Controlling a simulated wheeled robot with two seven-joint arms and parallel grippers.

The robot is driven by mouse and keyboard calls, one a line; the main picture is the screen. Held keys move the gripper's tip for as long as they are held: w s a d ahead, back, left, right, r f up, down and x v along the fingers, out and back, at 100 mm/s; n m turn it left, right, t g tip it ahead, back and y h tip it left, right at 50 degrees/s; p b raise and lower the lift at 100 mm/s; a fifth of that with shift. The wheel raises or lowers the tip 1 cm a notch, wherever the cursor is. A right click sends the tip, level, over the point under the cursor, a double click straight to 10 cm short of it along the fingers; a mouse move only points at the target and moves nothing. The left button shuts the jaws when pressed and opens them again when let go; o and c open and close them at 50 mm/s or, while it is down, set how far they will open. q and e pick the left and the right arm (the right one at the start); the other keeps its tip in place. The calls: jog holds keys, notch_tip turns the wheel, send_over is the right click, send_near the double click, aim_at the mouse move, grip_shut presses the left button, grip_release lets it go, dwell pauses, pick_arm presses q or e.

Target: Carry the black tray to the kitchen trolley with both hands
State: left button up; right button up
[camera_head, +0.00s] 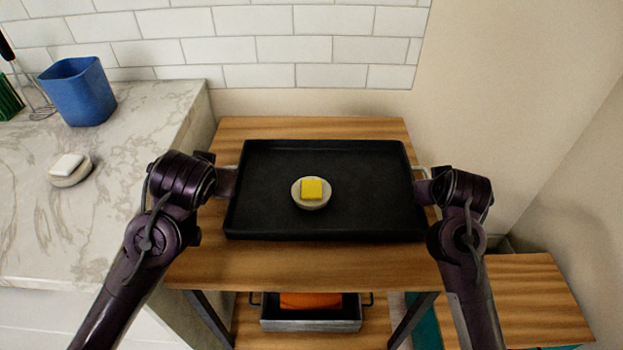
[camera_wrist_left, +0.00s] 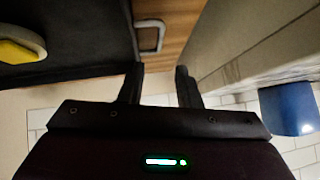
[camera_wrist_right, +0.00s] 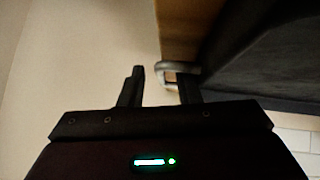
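The black tray (camera_head: 270,215) lies flat on a wooden-topped unit (camera_head: 300,265) with dark legs and a lower shelf. It holds a small round dish (camera_head: 311,205) with a yellow block (camera_head: 312,188) on it. My left gripper (camera_head: 228,181) is at the tray's left end. In the left wrist view its fingers (camera_wrist_left: 159,72) are apart, with the metal tray handle (camera_wrist_left: 151,36) ahead of the gap. My right gripper (camera_head: 424,190) is at the right end. Its fingers (camera_wrist_right: 160,75) are apart too, with the other handle (camera_wrist_right: 178,72) close by the right-hand finger. Neither visibly grips a handle.
A marble counter (camera_head: 120,160) at left carries a blue bin (camera_head: 80,92) and a white block (camera_head: 67,164) on a dish. A metal tray (camera_head: 310,322) with something orange sits on the lower shelf. A lower wooden surface (camera_head: 535,300) stands at right. Walls close the back and right.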

jog(key=shift+s+r, duration=0.15)
jog(key=shift+r, duration=0.05)
pick_arm(q)
jog(key=shift+v, duration=0.95)
pick_arm(e)
jog(key=v, duration=1.1)
jog(key=shift+s+r, duration=0.15)
jog(key=shift+s, duration=0.05)
